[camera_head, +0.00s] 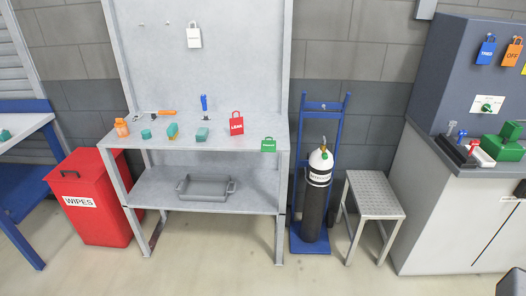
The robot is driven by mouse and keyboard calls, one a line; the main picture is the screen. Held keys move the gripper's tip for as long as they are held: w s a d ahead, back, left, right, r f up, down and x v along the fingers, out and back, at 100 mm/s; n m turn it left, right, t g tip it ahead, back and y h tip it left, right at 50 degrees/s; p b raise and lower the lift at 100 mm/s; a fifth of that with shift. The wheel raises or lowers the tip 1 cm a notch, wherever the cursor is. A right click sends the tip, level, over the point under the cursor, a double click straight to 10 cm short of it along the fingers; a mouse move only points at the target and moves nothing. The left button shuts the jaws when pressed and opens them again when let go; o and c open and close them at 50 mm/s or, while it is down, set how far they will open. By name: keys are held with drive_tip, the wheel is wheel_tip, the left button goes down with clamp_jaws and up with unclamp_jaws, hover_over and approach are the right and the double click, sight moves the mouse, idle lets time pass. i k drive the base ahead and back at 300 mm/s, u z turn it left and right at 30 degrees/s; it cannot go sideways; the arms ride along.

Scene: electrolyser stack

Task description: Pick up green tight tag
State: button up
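A small green tag (268,145) with a loop on top is at the front right of the grey workbench top (255,121). It has a pale line of lettering too small to read. A larger red tag (236,124) with white lettering stands to its left and a little behind it.
Small teal blocks, an orange bottle (121,127) and a blue-handled tool (204,104) are on the bench. A grey tray (206,187) sits on its lower shelf. A gas cylinder (315,205) on a blue trolley stands right of the bench; open floor lies in front.

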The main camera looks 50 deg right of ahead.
sight(266, 146)
drive_tip(key=z, duration=0.15)
drive_tip(key=i, duration=0.9)
drive_tip(key=u, duration=0.05)
